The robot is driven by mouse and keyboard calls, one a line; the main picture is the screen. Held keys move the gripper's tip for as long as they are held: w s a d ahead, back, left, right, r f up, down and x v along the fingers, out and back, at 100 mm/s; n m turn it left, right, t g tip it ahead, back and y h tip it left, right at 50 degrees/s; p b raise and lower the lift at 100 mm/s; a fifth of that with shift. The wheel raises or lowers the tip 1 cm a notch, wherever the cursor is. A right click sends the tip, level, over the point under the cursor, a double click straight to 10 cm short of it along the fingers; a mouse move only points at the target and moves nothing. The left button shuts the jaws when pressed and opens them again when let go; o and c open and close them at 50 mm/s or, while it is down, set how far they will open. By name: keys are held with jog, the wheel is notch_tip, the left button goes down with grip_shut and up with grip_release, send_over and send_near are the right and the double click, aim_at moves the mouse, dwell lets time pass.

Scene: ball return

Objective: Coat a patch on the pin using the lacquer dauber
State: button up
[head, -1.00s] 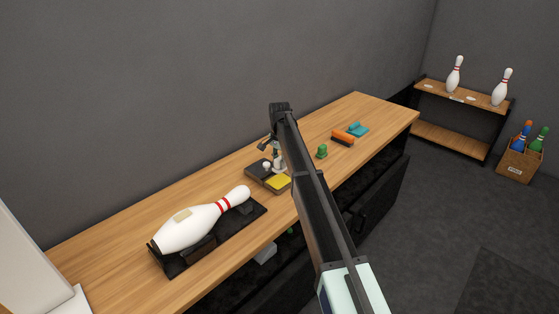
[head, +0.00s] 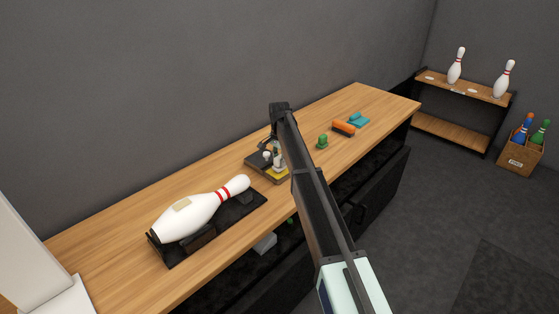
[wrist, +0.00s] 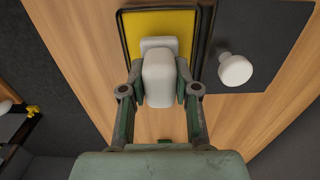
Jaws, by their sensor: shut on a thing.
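The white pin (head: 185,216) with red neck stripes lies on its side in a dark cradle (head: 232,213) at the left of the bench. A tan patch (head: 182,203) shows on its upper side. My gripper (wrist: 160,85) is shut on a white block-shaped tool, apparently the lacquer dauber (wrist: 159,80). It is over the yellow pad (wrist: 158,22), which has a dark rim. I cannot tell whether the dauber touches the pad. In the head view my gripper (head: 276,150) is above the tray (head: 258,170), partly hiding the dauber.
A white round knob (wrist: 235,69) stands beside the pad on the dark tray. A green object (head: 322,141), an orange one (head: 344,128) and a teal one (head: 359,119) lie farther right. The wooden bench (head: 120,232) is clear between wall and pin.

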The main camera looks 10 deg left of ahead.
aim_at(279, 157)
jog(key=shift+f, duration=0.55)
dwell(1.6)
jog(key=shift+r+p, duration=1.45)
jog(key=shift+r, duration=2.1)
